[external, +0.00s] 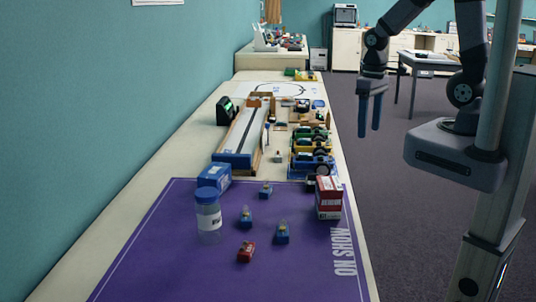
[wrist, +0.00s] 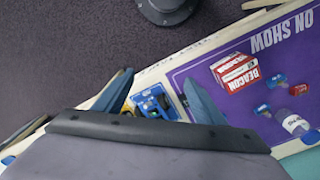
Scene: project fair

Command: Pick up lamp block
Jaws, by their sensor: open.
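Several small blocks stand on the purple mat (external: 180,260). Blue ones with a small clear or yellowish top are at the middle (external: 246,217), at the right (external: 283,233) and farther back (external: 265,190). A red block (external: 246,251) is nearest the camera. Which is the lamp block I cannot tell for sure. In the wrist view, blue blocks (wrist: 277,80) and a red block (wrist: 299,89) show at the right. My gripper (external: 370,132) is open and empty, off the table's right side, fingers down; its fingers also show in the wrist view (wrist: 158,78).
A red and white box (external: 329,198), a blue box (external: 214,178) and a clear jar (external: 208,215) with a blue lid stand around the blocks. Behind are a wooden ramp (external: 242,135) and toy vehicles (external: 311,160). The near mat is clear.

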